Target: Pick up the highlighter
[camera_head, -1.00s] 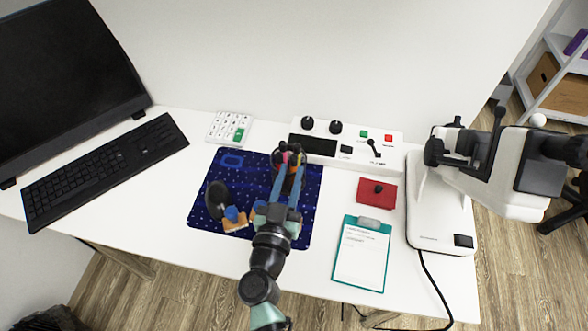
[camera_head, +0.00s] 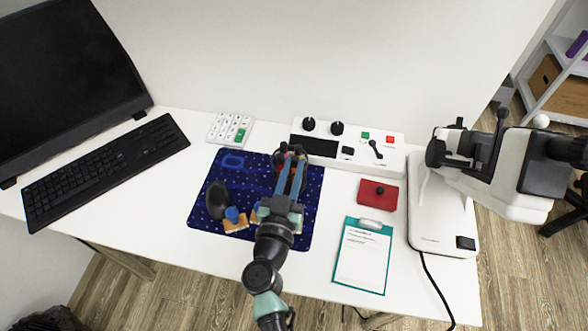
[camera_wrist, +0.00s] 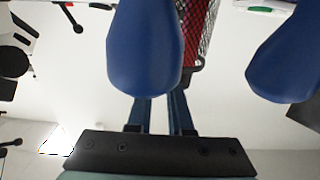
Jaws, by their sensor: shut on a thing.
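A dark pen holder (camera_head: 279,157) with small coloured tops stands on the dark blue mat (camera_head: 213,172). My gripper (camera_head: 291,163) reaches over the mat, with its fingertips at the holder and covering part of it. In the wrist view a black mesh (camera_wrist: 210,22) with red in it shows between my blue fingers, partly behind the left one. The fingertips run off the top edge. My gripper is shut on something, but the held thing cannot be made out. I cannot pick out a highlighter for certain.
A dark round object and a small orange-and-blue item (camera_head: 234,218) are on the mat left of my arm. A control panel (camera_head: 375,139) is behind. A red box (camera_head: 373,200), clipboard (camera_head: 352,265) and microscope (camera_head: 437,215) stand right; a keyboard (camera_head: 100,165) lies left.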

